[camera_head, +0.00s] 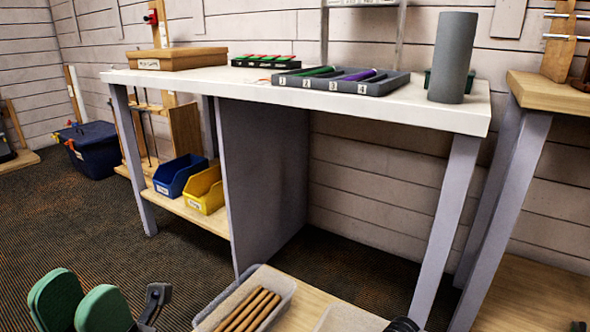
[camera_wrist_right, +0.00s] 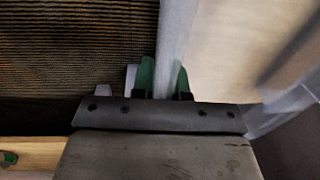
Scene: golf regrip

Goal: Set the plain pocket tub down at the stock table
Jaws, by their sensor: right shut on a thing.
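A pale grey tub (camera_head: 205,318) holding several brown rods (camera_head: 248,312) shows at the bottom of the head view. The rim of a second pale tub (camera_head: 345,320) shows to its right, mostly cut off. I cannot tell which is the plain pocket tub. In the right wrist view my right gripper (camera_wrist_right: 166,78) has its green fingers shut on the pale wall of a tub (camera_wrist_right: 225,50). The tub's contents are not visible there. My left gripper (camera_head: 80,305), with green pads, is open and empty at the bottom left. A white-topped table (camera_head: 270,92) stands ahead.
On the white table are a wooden box (camera_head: 176,58), a numbered grey tray (camera_head: 340,82), a dark tray (camera_head: 264,61) and a grey cylinder (camera_head: 452,58). Blue (camera_head: 180,175) and yellow (camera_head: 204,190) bins sit on its lower shelf. A wooden bench (camera_head: 548,92) stands right.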

